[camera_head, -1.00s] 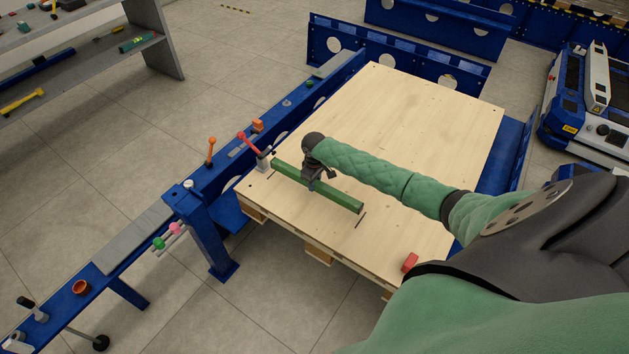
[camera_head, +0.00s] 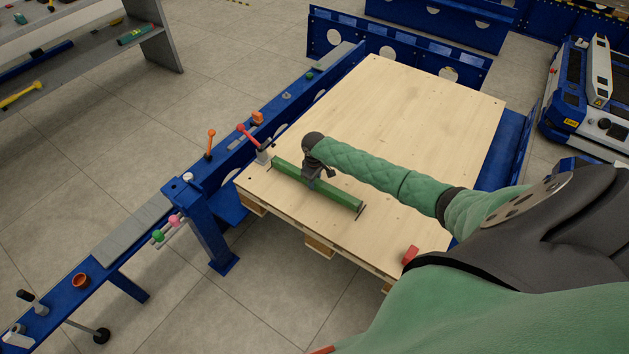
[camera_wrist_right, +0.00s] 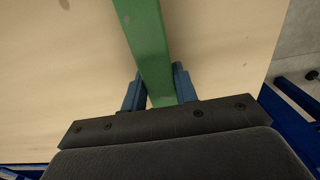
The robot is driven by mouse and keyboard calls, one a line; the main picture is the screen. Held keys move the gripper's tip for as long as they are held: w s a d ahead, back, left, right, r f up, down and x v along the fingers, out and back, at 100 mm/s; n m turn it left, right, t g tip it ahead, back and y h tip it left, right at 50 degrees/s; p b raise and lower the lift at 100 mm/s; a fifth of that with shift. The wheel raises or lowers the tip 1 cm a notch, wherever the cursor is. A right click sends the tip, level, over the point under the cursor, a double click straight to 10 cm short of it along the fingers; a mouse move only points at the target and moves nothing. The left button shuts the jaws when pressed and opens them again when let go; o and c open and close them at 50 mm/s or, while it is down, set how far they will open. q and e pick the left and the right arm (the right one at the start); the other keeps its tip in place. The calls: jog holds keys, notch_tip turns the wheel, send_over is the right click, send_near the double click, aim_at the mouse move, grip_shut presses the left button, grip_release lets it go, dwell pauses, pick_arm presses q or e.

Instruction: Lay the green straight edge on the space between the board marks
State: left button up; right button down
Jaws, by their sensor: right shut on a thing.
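The green straight edge (camera_head: 340,195) is a long bar over the near-left part of the wooden board (camera_head: 420,120). My right gripper (camera_head: 316,180) is shut on it near its middle. In the right wrist view the straight edge (camera_wrist_right: 150,50) runs between the two blue fingers of my right gripper (camera_wrist_right: 160,92). A dark board mark (camera_head: 360,212) shows at the bar's right end. The other mark, near the left end, is hardly visible. I cannot tell whether the bar touches the board. My left gripper is not in view.
A red-handled clamp (camera_head: 252,139) stands at the board's left edge, close to the bar's left end. A red block (camera_head: 410,255) lies at the near right edge. A blue rail (camera_head: 285,110) with several small items runs along the left. The board's far part is clear.

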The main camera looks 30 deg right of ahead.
jog(key=shift+f, duration=0.6)
dwell(0.3)
jog(key=c, duration=1)
grip_release()
notch_tip(320, 180, up, 7)
jog(key=shift+b, duration=0.5)
jog(key=shift+r, duration=0.4)
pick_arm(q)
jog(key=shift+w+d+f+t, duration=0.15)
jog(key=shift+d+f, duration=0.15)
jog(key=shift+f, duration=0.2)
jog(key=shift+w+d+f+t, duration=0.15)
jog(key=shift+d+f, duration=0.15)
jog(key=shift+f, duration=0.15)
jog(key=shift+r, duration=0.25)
